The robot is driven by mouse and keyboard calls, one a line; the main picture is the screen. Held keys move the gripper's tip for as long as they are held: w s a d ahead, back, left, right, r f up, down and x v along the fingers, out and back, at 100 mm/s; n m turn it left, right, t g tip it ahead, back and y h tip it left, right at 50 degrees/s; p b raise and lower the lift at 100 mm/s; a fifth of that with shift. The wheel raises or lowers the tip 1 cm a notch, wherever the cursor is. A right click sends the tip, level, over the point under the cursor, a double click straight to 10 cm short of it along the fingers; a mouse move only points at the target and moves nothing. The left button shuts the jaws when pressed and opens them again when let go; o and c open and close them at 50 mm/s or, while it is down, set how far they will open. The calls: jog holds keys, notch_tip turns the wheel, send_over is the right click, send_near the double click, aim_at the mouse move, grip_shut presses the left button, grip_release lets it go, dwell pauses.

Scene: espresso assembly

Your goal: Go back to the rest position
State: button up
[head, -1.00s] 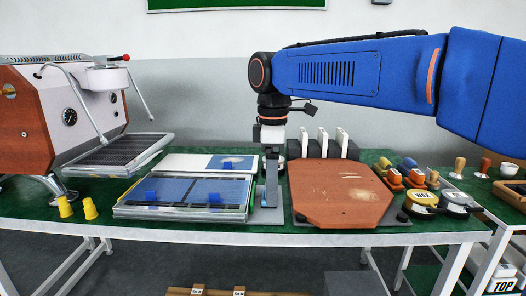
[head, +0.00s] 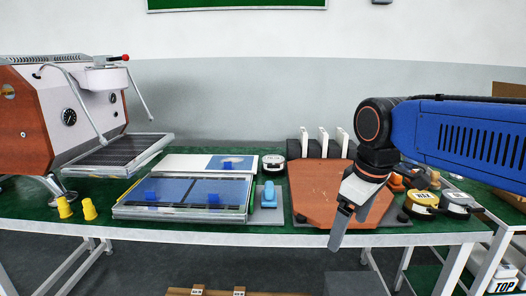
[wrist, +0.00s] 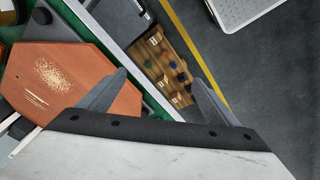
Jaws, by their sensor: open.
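My gripper (head: 345,226) is in front of the right part of the orange-brown wooden board (head: 318,192) in the head view, hanging tilted near the table's front edge. In the wrist view my gripper (wrist: 160,85) shows two grey fingers spread apart with nothing between them. The wooden board also shows at the left of the wrist view (wrist: 85,75), with pale crumbs on it. My forearm hides part of the items on the right of the table.
An espresso machine (head: 62,128) stands at the left. A tray with blue panels (head: 185,212), a blue-topped item (head: 268,195) and round yellow and grey tins (head: 424,198) are on the green table. A wooden rack (wrist: 168,62) lies below on the floor.

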jog(key=s+d+f+m+t, duration=0.2)
jog(key=s+d+f+m, duration=0.6)
jog(key=s+f, duration=0.3)
jog(key=shift+s+d+f+m+h, duration=0.3)
jog(key=shift+d+f, duration=0.25)
jog(key=shift+d, duration=0.2)
